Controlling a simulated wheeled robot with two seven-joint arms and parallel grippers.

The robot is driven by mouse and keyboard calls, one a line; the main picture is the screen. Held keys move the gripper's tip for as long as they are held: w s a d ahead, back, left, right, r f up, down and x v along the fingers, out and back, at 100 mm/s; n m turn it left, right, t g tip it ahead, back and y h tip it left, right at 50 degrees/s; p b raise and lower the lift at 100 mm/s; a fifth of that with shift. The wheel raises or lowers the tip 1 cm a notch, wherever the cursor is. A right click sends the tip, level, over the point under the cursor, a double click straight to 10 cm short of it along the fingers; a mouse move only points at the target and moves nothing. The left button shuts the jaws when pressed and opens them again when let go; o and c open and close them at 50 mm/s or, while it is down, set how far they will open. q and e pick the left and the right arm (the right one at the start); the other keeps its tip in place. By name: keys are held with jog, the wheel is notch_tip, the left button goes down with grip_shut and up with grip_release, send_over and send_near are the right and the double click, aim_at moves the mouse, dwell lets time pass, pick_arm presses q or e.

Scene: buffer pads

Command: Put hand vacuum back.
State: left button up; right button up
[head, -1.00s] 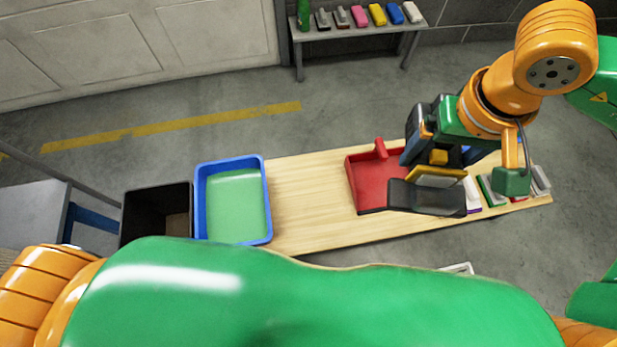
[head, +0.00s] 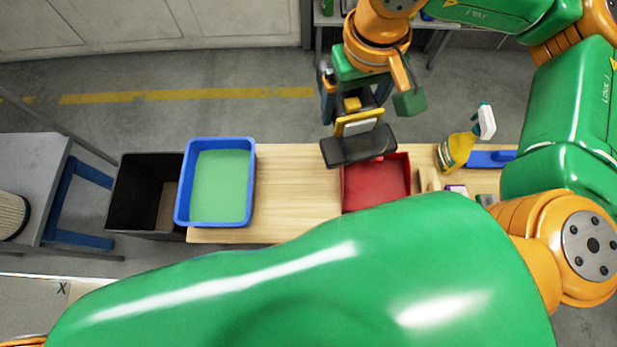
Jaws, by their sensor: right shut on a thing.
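My right gripper (head: 354,100) is shut on a dark grey and yellow thing, which I take to be the hand vacuum (head: 358,147). Its wide dark grey head points toward the near side. The yellow part and a pale panel show just below the fingers, which partly hide it. It is held over the far left part of the red tray (head: 377,186); I cannot tell whether it touches the tray's rim. My left gripper is out of view.
A blue tub (head: 180,205) with a green bottom stands on the left of the wooden bench (head: 290,190), beside a black bin (head: 119,205). The bench is clear between tub and tray. A yellow spray bottle (head: 457,152) and a blue item (head: 488,158) are on the right.

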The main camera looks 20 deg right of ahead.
jog(key=s+a+f+m+b, duration=0.15)
jog(key=a+f+b, duration=0.6)
jog(key=f, duration=0.75)
jog(key=a+f+m+b, duration=0.2)
jog(key=a+f+b, duration=0.2)
jog(key=a+f, duration=0.85)
jog(key=w+d+f+b, duration=0.1)
jog(key=d+f, duration=0.3)
jog(key=d, duration=0.1)
jog(key=w+d+f, duration=0.2)
jog(key=d+f, duration=0.2)
jog(key=d, duration=0.1)
jog(key=w+d+f+b, duration=0.1)
jog(key=d+f, duration=0.3)
jog(key=shift+w+d+f+b, duration=0.25)
jog(key=shift+w+d+b, duration=0.05)
jog(key=shift+d+b, duration=0.1)
notch_tip(320, 180, down, 3)
jog(key=shift+r+n+b, duration=0.1)
jog(key=shift+n+b, duration=0.15)
jog(key=shift+b, duration=0.3)
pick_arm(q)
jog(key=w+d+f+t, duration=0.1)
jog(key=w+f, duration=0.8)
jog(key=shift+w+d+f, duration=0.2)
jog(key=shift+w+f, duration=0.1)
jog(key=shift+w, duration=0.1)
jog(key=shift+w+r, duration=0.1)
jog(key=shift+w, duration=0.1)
